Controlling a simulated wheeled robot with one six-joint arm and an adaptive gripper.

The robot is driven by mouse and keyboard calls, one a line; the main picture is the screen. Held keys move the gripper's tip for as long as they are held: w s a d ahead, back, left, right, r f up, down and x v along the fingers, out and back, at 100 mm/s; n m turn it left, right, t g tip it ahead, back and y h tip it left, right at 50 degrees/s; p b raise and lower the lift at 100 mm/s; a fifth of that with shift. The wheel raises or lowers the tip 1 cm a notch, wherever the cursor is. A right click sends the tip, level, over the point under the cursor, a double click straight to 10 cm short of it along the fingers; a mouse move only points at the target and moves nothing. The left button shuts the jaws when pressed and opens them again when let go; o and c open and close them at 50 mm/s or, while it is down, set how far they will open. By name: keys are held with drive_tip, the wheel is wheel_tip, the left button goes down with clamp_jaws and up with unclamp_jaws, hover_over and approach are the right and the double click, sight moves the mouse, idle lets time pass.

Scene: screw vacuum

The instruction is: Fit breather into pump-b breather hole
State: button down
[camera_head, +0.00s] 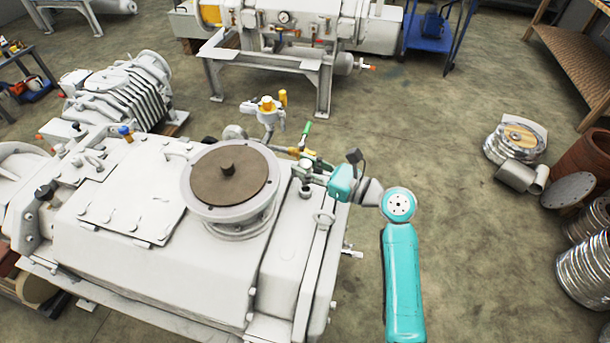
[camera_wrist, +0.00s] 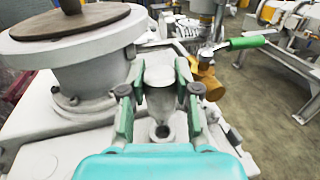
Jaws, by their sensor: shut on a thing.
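My gripper (camera_wrist: 160,80) is shut on the breather (camera_wrist: 159,90), a pale grey piece with a wide rounded top that narrows downward. Its green-and-dark fingers stand on either side of it. A round raised hole (camera_wrist: 161,131) with a dark centre shows just below the breather in the wrist view, on the pale pump housing. I cannot tell whether the breather touches its rim. In the head view my gripper (camera_head: 309,168) is over the right part of the large pale pump (camera_head: 130,258), and the breather is small and partly hidden there.
A round flange with a brown disc (camera_head: 228,177) stands left of my gripper. A green-handled valve (camera_head: 306,133) with brass fittings is close behind it; its green handle also shows in the wrist view (camera_wrist: 248,43). Open floor lies to the right.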

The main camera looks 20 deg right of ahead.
drive_tip(key=shift+f, duration=1.85)
drive_tip(key=c, duration=0.8)
unclamp_jaws()
drive_tip(key=shift+f, duration=0.15)
drive_tip(key=shift+c, duration=0.2)
drive_tip(key=shift+s+r, duration=0.1)
drive_tip(key=shift+r, duration=0.1)
drive_tip(key=v, duration=1.2)
